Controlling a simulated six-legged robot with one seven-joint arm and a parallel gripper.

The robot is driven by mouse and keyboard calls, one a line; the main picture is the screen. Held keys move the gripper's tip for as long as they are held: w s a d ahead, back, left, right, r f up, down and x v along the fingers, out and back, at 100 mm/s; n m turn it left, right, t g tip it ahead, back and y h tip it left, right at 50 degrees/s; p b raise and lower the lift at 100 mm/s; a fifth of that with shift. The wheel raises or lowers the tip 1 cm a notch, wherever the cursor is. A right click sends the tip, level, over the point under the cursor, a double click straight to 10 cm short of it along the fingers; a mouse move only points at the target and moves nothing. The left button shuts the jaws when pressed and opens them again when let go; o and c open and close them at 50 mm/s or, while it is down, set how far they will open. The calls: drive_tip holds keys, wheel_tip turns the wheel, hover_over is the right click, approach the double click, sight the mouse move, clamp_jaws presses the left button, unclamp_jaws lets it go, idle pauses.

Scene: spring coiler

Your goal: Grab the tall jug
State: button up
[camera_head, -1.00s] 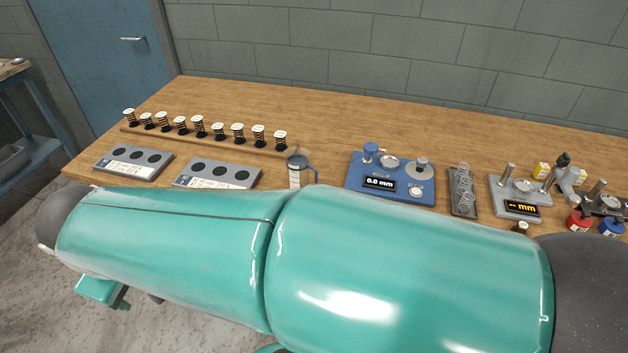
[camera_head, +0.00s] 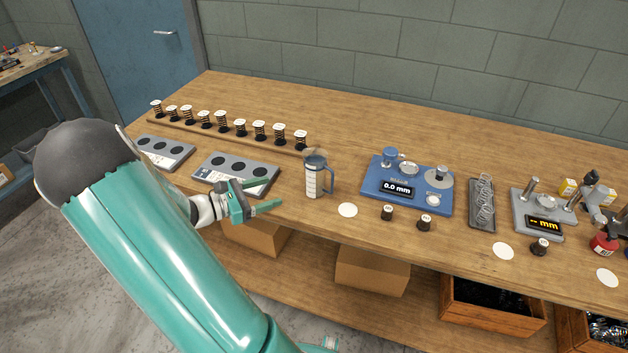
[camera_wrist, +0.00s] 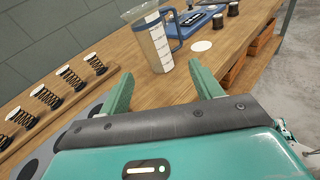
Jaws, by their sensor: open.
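The tall jug (camera_head: 313,176) is a clear, marked vessel with a blue handle on its right side. It stands upright on the wooden bench near the front edge. In the wrist view the jug (camera_wrist: 152,40) stands beyond the fingertips, a little above the gap between them. My gripper (camera_head: 264,195) is open and empty, left of the jug and apart from it, over the bench's front edge. Its two green fingers (camera_wrist: 158,82) are spread in the wrist view. Nothing hides the jug in the head view.
A grey plate with dark round recesses (camera_head: 236,174) lies left of the jug, near my gripper. A row of springs (camera_head: 221,121) stands behind. The blue gauge (camera_head: 407,185) is to the right. A white disc (camera_head: 347,210) lies flat close to the jug's right.

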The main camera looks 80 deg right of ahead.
sight(316, 171)
drive_tip(key=shift+s+d+f+n+g+h, duration=0.2)
drive_tip(key=shift+d+n+h, duration=0.1)
drive_tip(key=shift+d, duration=0.25)
drive_tip(key=shift+s+d+f+n+g+h, duration=0.2)
drive_tip(key=shift+d+n+h, duration=0.1)
drive_tip(key=shift+d, duration=0.25)
drive_tip(key=shift+s+d, duration=0.25)
drive_tip(key=shift+d, duration=0.05)
drive_tip(key=x, duration=0.7)
drive_tip(key=shift+s+d, duration=0.25)
drive_tip(key=shift+x, duration=2.7)
drive_tip(key=shift+r, duration=0.2)
drive_tip(key=c, duration=0.8)
